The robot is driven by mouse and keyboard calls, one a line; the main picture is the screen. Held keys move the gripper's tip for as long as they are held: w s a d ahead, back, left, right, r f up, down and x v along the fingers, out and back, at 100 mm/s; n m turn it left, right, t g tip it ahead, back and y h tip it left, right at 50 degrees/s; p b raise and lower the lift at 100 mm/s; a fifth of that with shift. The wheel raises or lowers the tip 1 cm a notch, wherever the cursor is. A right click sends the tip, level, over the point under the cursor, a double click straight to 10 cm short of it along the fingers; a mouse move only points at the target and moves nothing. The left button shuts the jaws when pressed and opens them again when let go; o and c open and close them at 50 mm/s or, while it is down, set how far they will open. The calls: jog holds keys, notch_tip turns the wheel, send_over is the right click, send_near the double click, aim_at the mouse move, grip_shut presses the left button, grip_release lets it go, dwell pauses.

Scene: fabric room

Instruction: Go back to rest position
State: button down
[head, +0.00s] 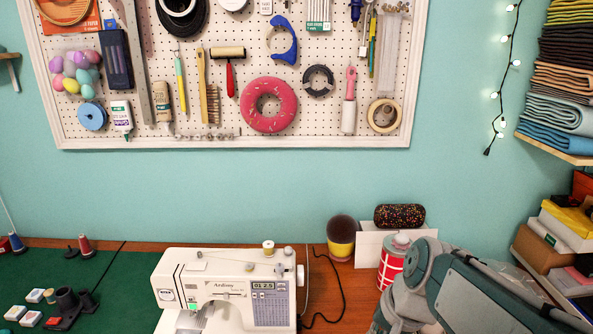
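My arm (490,290) shows at the lower right, in front of the table's right side. Only its links and joints are in the picture. My gripper is not in view, so I cannot see whether it is open, shut or holding anything. The arm hides part of a red and white bottle (390,262) and the table behind it.
A white sewing machine (230,285) stands on the wooden table, with a green mat (60,270) to its left. A dark-topped yellow jar (341,245) stands behind. Shelves with boxes (550,240) and folded fabric (560,80) line the right. A pegboard (230,125) hangs above.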

jog(key=s+d+r+n+t+h, duration=0.2)
jog(key=s+n, duration=0.3)
jog(key=s, duration=0.3)
jog(key=shift+s+d+r+n+t+h, duration=0.25)
jog(key=shift+s+n+t+h, duration=0.1)
jog(key=shift+t, duration=0.25)
